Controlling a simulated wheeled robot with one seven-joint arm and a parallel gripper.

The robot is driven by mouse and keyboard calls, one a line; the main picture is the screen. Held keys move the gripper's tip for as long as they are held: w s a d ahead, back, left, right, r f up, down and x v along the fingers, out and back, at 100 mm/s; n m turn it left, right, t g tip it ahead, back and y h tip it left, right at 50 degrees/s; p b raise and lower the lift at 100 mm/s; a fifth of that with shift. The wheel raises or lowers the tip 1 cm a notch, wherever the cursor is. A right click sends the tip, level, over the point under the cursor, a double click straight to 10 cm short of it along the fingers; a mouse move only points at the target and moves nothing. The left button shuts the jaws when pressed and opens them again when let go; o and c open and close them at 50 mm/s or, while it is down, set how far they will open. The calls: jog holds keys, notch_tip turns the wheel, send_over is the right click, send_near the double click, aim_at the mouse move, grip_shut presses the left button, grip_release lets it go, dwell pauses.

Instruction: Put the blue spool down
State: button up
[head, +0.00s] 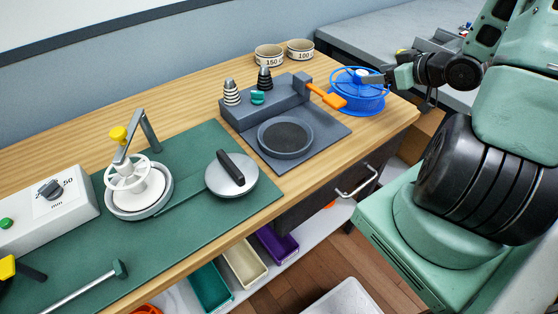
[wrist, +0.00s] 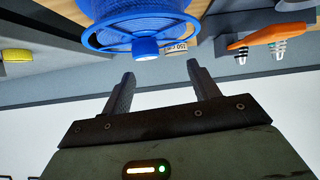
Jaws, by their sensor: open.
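The blue spool (head: 362,102) sits on the right end of the wooden counter in the head view, beside the grey tool block. In the wrist view the blue spool (wrist: 143,22) fills the top middle, its pale-ended hub pointing toward my gripper. My gripper (head: 378,79) is at the spool's upper right in the head view. In the wrist view my gripper (wrist: 161,74) has its two fingers apart with nothing between them. The hub lies just beyond the fingertips, apparently clear of them. The spool's underside is hidden.
The grey block (head: 272,113) with an orange-handled lever (head: 328,97) stands close left of the spool. Two cups (head: 269,56) marked 150 and 100 stand behind. The counter's right edge is close to the spool. A green mat (head: 205,205) with a press lies further left.

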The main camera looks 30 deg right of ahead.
jog(key=w+a, duration=0.1)
jog(key=a, duration=0.1)
jog(key=w+a+g, duration=0.1)
jog(key=w+a, duration=0.1)
jog(key=w+a+n+g, duration=0.1)
jog(key=w+a, duration=0.1)
jog(key=shift+a+r, duration=0.15)
jog(key=a+r+n+g, duration=0.2)
jog(key=a+g, duration=0.2)
jog(key=a, duration=1.4)
jog(key=s+a+r+n+g, duration=0.2)
jog(key=s+a+g, duration=0.4)
jog(key=s+a, duration=1.2)
jog(key=s, duration=0.3)
jog(key=shift+r+n, duration=0.35)
jog(key=shift+n, duration=0.05)
